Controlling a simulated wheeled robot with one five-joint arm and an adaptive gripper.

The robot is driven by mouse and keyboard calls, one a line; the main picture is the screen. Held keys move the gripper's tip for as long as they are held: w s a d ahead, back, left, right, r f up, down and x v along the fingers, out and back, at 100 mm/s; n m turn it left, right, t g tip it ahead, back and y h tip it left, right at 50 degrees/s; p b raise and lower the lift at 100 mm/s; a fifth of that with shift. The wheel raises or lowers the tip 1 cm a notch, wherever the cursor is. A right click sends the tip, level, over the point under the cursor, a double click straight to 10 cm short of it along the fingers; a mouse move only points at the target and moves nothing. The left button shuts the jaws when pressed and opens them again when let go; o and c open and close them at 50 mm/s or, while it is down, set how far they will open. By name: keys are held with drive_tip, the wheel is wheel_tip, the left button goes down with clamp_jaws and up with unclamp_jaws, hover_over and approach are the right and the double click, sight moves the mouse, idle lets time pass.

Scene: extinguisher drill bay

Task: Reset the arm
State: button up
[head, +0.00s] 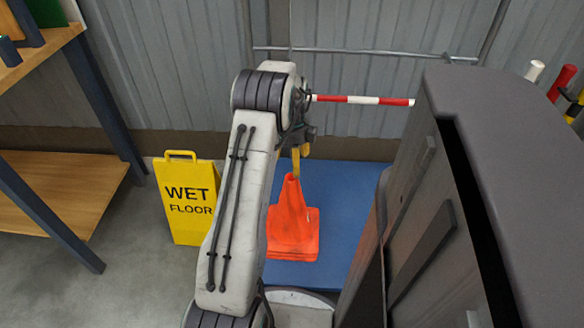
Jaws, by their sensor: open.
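My arm rises from the bottom of the head view and bends at its elbow, near the top centre. The forearm beyond the elbow is mostly hidden behind it. My gripper (291,158) shows only in part, as dark parts with yellow finger pieces below the elbow. It is open, and I see nothing held in it. It appears just above the tip of an orange traffic cone (292,226) in the picture. I cannot tell how far apart they are in depth.
A yellow wet floor sign (187,205) stands left of my arm. A blue mat (337,200) lies under the cone. A dark grey cabinet (510,160) fills the right side. A wooden shelf unit (62,200) stands at left. A red-and-white bar (362,100) runs right of the elbow.

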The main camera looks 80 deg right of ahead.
drive_tip(key=shift+r, duration=0.5)
drive_tip(key=shift+w+r, duration=0.1)
drive_tip(key=w+a+r+n+t+h+p, duration=0.1)
drive_tip(key=w+a+r+n+p, duration=0.5)
drive_tip(key=w+a+r+n, duration=0.65)
drive_tip(key=w+a+r+n+p, duration=0.6)
drive_tip(key=w+a+r+n, duration=0.3)
drive_tip(key=w+r, duration=0.6)
drive_tip(key=a+r+n+t+p, duration=0.1)
drive_tip(key=a+r+n+p, duration=0.55)
drive_tip(key=a, duration=0.85)
drive_tip(key=s+a+r+n+p, duration=0.2)
drive_tip(key=s+a+r+n, duration=0.1)
drive_tip(key=a+n, duration=0.4)
drive_tip(key=s+a+r+n+t+y+p, duration=0.1)
drive_tip(key=s+a+r+n+p, duration=0.2)
drive_tip(key=a+n, duration=0.4)
drive_tip(key=shift+s+a+r+n, duration=0.35)
drive_tip(key=shift+s+r+n, duration=0.3)
drive_tip(key=shift+n, duration=0.45)
